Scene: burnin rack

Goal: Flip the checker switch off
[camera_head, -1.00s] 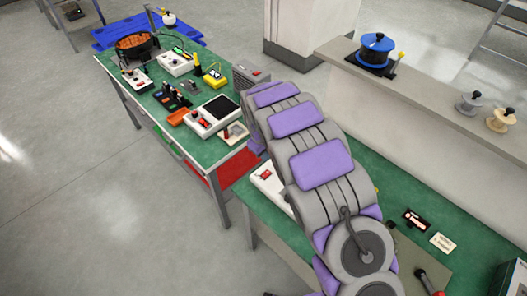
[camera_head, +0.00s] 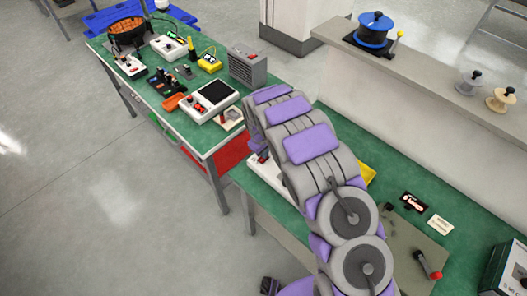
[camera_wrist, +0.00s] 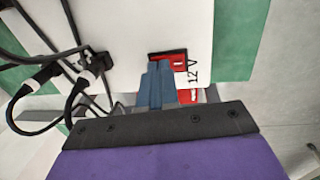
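The checker is a white box (camera_wrist: 120,30) on the green bench, with black cables plugged into its left part in the wrist view. A red switch (camera_wrist: 178,62) in a black frame sits on its face; the fingers partly cover it, so its position cannot be told. My gripper (camera_wrist: 158,66) has its blue-grey fingers together, with nothing seen between them. Their tips are at the switch's lower left edge in the picture; contact cannot be told. In the head view my arm hides the gripper and most of a white box (camera_head: 272,172) with a red part on it.
A second green bench at left holds an orange tray (camera_head: 174,102), a white device with a dark screen (camera_head: 208,100) and a yellow device (camera_head: 209,61). A grey ledge at right carries a blue pot-like thing (camera_head: 374,32) and spools (camera_head: 501,99). A red-handled tool (camera_head: 428,266) lies at lower right.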

